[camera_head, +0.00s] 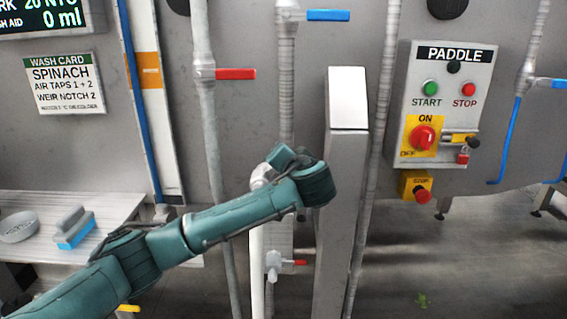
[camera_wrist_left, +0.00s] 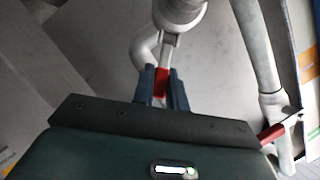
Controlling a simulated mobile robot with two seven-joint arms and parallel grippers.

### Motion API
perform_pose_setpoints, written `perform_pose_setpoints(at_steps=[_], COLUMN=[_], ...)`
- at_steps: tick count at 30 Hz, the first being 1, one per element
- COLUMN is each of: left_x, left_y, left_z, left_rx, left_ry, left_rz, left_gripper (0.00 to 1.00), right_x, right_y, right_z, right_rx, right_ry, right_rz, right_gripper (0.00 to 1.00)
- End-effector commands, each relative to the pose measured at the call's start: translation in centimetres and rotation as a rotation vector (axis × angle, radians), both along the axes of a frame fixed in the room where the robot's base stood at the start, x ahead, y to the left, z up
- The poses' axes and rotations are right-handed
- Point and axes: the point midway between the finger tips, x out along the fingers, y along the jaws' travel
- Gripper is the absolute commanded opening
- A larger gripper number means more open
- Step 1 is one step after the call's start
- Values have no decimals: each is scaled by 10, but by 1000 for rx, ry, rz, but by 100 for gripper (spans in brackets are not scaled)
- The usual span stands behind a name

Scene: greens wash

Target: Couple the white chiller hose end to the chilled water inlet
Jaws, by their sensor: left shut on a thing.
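My left arm reaches in from the left, and its wrist hides the left gripper in the head view. In the left wrist view, the left gripper (camera_wrist_left: 163,88) is shut on a red lever (camera_wrist_left: 161,80). The lever joins a pale fitting (camera_wrist_left: 182,14), and a curved white hose (camera_wrist_left: 143,48) runs beside it. In the head view a white hose (camera_head: 257,275) hangs below my wrist, its upper part bending at the wrist. I cannot tell whether its end is coupled. No chilled water inlet label is readable. My right gripper is not in view.
A small valve (camera_head: 272,266) with a red lever sits below my wrist. A pipe with a red-handled valve (camera_head: 235,74) stands to the left. A steel post (camera_head: 341,200) stands close on the right, before the paddle control box (camera_head: 440,110). A bench (camera_head: 120,205) is at the left.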

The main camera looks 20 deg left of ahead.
Motion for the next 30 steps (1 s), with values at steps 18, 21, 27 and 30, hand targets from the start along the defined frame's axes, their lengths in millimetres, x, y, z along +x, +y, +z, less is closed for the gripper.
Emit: perform_pose_setpoints(at_steps=[18, 21, 27, 30], left_x=[-14, -17, -21, -22], left_y=[1, 2, 2, 3], left_z=[-13, -13, -13, -12], left_rx=[58, 71, 90, 96], left_ry=[-204, -247, -310, -330], left_rz=[-206, -248, -313, -333], left_gripper=[0, 0, 0, 0], right_x=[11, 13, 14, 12], right_y=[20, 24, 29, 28], right_z=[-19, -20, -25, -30], right_rx=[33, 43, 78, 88], right_ry=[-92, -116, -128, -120], right_rz=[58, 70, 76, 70], right_gripper=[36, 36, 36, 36])
